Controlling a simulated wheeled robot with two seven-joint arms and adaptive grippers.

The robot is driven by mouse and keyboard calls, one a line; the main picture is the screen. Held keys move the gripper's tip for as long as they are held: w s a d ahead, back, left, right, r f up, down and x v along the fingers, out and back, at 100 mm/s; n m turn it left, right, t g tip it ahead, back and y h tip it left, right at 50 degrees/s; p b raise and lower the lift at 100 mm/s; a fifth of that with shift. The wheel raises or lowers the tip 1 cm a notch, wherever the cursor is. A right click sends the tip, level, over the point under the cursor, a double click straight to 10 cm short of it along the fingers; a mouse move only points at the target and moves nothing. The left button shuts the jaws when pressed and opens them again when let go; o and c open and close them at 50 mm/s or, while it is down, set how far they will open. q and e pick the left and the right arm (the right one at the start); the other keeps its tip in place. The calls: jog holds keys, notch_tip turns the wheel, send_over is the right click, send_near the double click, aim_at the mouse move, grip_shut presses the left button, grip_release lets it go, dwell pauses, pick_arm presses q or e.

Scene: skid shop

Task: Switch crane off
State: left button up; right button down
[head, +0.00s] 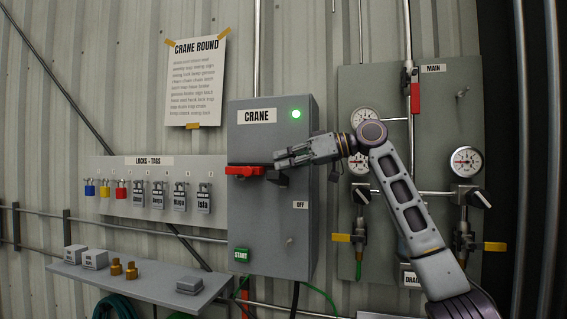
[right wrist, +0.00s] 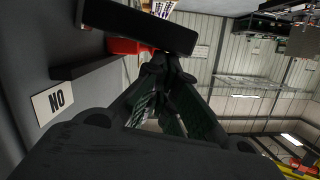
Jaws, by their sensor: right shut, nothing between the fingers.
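The grey crane box (head: 265,190) is on the wall, with a CRANE label and a lit green lamp (head: 296,114). Its switch handle has a red grip (head: 243,170) lying level across the front and a dark part at the right corner. The right wrist view shows the shut fingertips (right wrist: 172,62) beside the red grip (right wrist: 124,46) and an upside-down ON label (right wrist: 53,102).
A green START button (head: 242,254) is low on the box. The MAIN panel (head: 435,130) with gauges and valves stands behind my right arm. Padlocks hang on the lock board (head: 145,165) at left. A shelf (head: 130,280) with small parts juts out below.

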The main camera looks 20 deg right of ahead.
aim_at(281, 180)
jog(key=f+n+b, duration=0.1)
jog(key=s+a+f+n+t, duration=0.1)
jog(key=f, duration=0.1)
jog(key=s+f+n+h+b, duration=0.1)
jog(key=n, duration=0.1)
jog(key=shift+a+f+t+b, duration=0.15)
jog(key=shift+f+t+b, duration=0.15)
jog(key=shift+f, duration=0.1)
pick_arm(q)
jog(key=shift+f+b, duration=0.55)
jog(key=shift+f, duration=1.45)
pick_arm(e)
jog(key=shift+f+n+t, duration=0.4)
jog(key=shift+f+n, duration=0.7)
jog(key=shift+f, duration=0.4)
jog(key=shift+f, duration=0.1)
pick_arm(q)
jog(key=shift+d, duration=0.1)
